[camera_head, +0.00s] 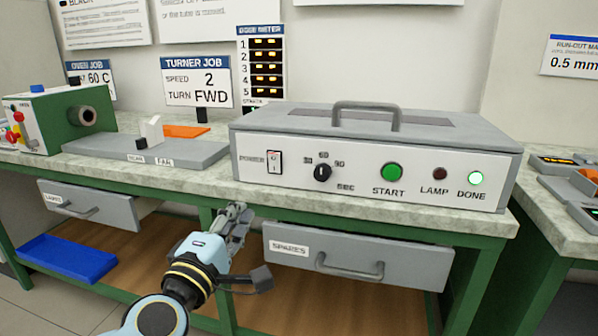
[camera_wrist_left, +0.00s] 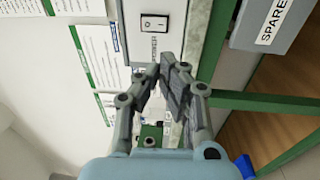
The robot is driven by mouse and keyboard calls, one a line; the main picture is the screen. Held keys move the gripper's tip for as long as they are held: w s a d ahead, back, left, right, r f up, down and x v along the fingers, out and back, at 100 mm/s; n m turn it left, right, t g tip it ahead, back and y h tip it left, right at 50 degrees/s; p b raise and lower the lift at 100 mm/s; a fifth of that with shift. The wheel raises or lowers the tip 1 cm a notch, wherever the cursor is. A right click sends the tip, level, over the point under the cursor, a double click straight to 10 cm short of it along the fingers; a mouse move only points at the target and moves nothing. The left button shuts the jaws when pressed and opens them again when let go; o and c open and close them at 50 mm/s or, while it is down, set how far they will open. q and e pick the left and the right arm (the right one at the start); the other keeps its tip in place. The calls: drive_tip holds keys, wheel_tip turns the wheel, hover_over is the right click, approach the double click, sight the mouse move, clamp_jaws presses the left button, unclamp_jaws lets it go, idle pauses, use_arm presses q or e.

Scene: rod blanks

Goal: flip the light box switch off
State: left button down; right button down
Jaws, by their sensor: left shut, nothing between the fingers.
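The light box (camera_head: 365,171) is a grey box with a handle on top, standing on the bench. Its power switch (camera_head: 274,162) is a small rocker at the left of the front panel; I cannot tell surely which way it is tipped. The switch also shows at the top of the left wrist view (camera_wrist_left: 154,24), uncovered. My left gripper (camera_head: 238,209) is shut and empty, below and left of the switch, in front of the bench edge and apart from it. Its fingers show in the left wrist view (camera_wrist_left: 164,66). My right gripper is in neither view.
Below are a partly open SPARES drawer (camera_head: 350,262) and another drawer (camera_head: 90,206). A green machine (camera_head: 60,120) stands left.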

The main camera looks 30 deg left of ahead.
use_arm(q)
drive_tip(key=r, duration=0.1)
approach(273, 161)
drive_tip(key=x, duration=0.7)
drive_tip(key=shift+w+p, duration=0.2)
drive_tip(key=shift+p, duration=0.1)
idle(0.3)
